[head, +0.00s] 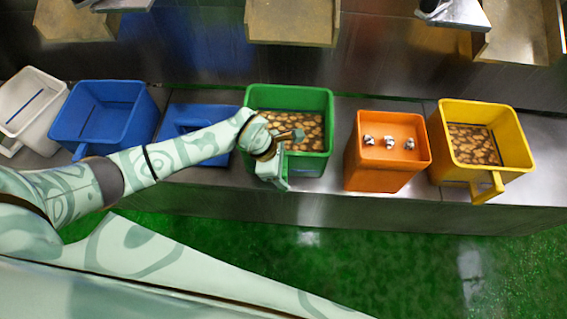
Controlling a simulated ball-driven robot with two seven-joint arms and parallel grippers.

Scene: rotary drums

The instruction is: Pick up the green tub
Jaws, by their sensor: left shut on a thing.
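The green tub (308,93) stands upright on the metal bench, near the middle of the head view, with a brown mottled load inside. My left arm reaches in from the left, and my left gripper (275,160) is at the tub's front left side. It is shut on the green tub at its near side, where the handle is mostly hidden by the gripper. The tub appears to rest on the bench. My right gripper is not in view.
Blue tubs (120,91) and a white tub (28,100) stand to the left. Tan open chutes (292,20) hang above. Green floor (400,270) lies in front.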

